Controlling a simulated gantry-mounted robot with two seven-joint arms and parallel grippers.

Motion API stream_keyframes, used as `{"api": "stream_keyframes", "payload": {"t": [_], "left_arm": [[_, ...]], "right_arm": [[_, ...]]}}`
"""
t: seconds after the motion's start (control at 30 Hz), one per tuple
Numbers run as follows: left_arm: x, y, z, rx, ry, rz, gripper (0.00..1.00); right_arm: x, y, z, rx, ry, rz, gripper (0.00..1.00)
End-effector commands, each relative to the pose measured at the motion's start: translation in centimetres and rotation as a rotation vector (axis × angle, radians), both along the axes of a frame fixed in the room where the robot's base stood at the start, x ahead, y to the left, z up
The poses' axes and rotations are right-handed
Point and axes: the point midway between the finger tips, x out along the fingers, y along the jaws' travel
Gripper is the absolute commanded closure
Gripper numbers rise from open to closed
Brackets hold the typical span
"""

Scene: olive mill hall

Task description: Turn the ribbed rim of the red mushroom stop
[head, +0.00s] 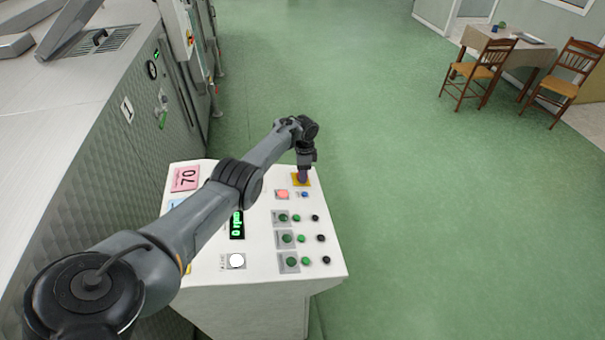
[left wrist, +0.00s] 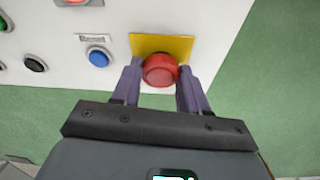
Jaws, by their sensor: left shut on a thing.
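The red mushroom stop (left wrist: 160,70) sits on a yellow plate (left wrist: 180,43) on the white control panel, seen in the left wrist view. In the head view the yellow plate (head: 299,184) shows at the panel's far right corner, and my gripper hides the stop. My left gripper (left wrist: 160,79) has its two purple fingers on either side of the red stop, shut on its rim. In the head view the left gripper (head: 303,176) points down at the yellow plate. My right gripper is in neither view.
The white control panel (head: 270,262) carries a lit red button (head: 282,194), a blue button (head: 305,195), several green and black buttons, and a white button (head: 236,261). Large machinery (head: 100,150) stands at left. Green floor lies open at right, with a table (head: 510,52) and chairs farther back.

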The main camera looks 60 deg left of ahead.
Motion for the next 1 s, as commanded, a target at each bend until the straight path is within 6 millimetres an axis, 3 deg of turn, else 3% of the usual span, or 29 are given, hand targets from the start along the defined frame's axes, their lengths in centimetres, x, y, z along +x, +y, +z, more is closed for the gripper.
{"api": "stream_keyframes", "payload": {"t": [0.27,0.3,0.47,0.77,1.0], "left_arm": [[-0.1,0.0,-0.1,0.0,0.001,0.0,0.87],[-0.1,0.0,-0.1,0.0,0.001,0.001,0.55],[0.0,0.0,-0.1,0.0,0.001,0.001,0.31],[0.0,0.0,0.0,0.0,0.0,0.0,0.31],[0.2,0.1,2.2,0.0,-0.002,0.001,0.31]], "right_arm": [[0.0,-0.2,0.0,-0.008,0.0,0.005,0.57],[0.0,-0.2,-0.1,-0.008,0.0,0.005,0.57],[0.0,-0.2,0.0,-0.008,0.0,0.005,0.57],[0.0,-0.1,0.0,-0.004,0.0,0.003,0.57],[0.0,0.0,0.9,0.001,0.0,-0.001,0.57]]}}
